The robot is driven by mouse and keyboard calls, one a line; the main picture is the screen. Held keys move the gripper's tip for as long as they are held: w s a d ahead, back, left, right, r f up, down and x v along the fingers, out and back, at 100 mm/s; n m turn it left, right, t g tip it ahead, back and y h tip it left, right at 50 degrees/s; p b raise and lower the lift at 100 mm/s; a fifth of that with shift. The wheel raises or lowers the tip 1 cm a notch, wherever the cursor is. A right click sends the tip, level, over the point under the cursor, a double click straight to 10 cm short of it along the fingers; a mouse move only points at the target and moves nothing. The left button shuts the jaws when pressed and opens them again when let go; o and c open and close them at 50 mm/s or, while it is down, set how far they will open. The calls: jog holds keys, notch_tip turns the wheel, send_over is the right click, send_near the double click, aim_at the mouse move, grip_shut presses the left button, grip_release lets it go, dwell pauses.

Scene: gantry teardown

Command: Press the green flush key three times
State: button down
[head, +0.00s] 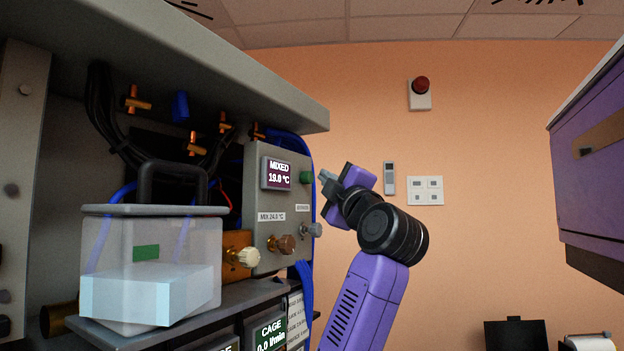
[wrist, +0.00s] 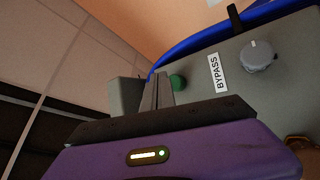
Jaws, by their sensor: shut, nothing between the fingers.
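The green flush key (head: 306,177) is a small round button on the front of the grey control panel (head: 261,222), to the right of the purple display (head: 276,173) reading MIXED 19.0 °C. My gripper (head: 325,177) is shut and empty, with its tips just right of the key in the head view. In the wrist view the shut fingers (wrist: 157,90) point toward the panel, and the green key (wrist: 178,83) shows close beside their tips. I cannot tell whether the tips touch it.
A grey knob (wrist: 258,56) by the BYPASS label (wrist: 217,74) sits near the key. A brown knob (head: 283,244) and a cream knob (head: 246,257) are lower. A clear lidded box (head: 150,245) stands on the shelf at left. A blue hose (wrist: 200,42) runs behind the panel edge.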

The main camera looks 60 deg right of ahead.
jog(key=shift+w, duration=0.35)
jog(key=shift+w, duration=0.55)
dwell(0.8)
jog(key=shift+s, duration=1)
jog(key=s, duration=0.6)
dwell(2.4)
